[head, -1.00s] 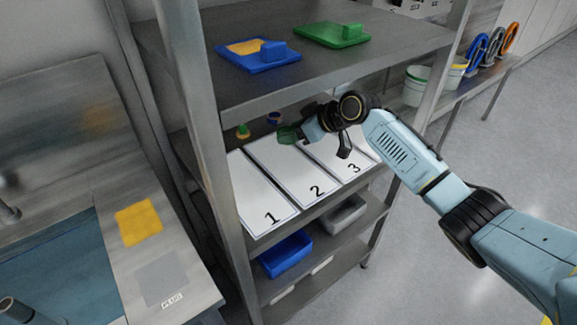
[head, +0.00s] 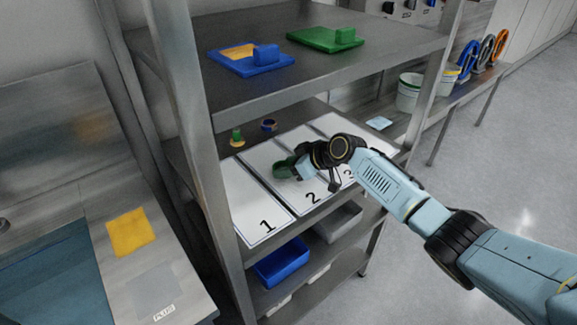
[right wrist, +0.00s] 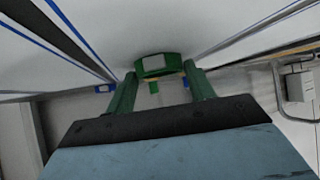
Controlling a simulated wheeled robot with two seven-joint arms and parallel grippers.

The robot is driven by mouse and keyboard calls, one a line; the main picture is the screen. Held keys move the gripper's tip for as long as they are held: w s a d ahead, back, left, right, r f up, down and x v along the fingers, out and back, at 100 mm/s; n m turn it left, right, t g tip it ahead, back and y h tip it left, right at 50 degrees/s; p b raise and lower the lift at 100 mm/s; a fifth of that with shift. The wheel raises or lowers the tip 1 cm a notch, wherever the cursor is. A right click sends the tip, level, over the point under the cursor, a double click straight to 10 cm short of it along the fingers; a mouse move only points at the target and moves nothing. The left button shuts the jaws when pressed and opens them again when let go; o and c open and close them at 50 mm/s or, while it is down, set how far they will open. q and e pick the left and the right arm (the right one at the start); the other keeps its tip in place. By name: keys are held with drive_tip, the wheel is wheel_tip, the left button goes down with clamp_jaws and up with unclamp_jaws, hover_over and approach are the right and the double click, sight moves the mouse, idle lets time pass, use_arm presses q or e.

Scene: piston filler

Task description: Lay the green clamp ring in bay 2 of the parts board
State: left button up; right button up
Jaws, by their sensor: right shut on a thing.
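The green clamp ring (head: 281,169) is in my right gripper (head: 292,169), which is shut on it. In the head view the ring is over the panel of bay 2 (head: 258,162), near its middle. I cannot tell whether it touches the panel. The white parts board (head: 248,209) lies on the middle shelf with bays numbered 1, 2 and 3. My right arm hides part of bays 2 and 3. In the right wrist view the ring (right wrist: 160,65) shows at the fingertips. My left gripper is out of view.
The upper shelf (head: 330,72) runs above the board and holds a blue tray (head: 235,66) and a green tray (head: 315,42). Small green-and-yellow (head: 237,137) and blue (head: 269,125) parts stand behind the board. Rack posts flank it. A blue bin (head: 281,263) sits below.

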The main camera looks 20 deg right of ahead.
drive_tip(key=o, duration=1.1)
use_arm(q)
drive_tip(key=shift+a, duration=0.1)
use_arm(e)
drive_tip(key=shift+s+d+r, duration=0.1)
drive_tip(key=shift+d+r, duration=0.05)
drive_tip(key=shift+r, duration=0.05)
drive_tip(key=p+v, duration=0.1)
drive_tip(key=v, duration=0.9)
drive_tip(key=shift+d+p, duration=0.1)
drive_tip(key=shift+p, duration=0.3)
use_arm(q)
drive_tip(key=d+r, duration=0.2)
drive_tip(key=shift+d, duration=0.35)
use_arm(e)
drive_tip(key=shift+s+d+r, duration=0.35)
drive_tip(key=shift+s+r, duration=0.05)
drive_tip(key=shift+s, duration=0.1)
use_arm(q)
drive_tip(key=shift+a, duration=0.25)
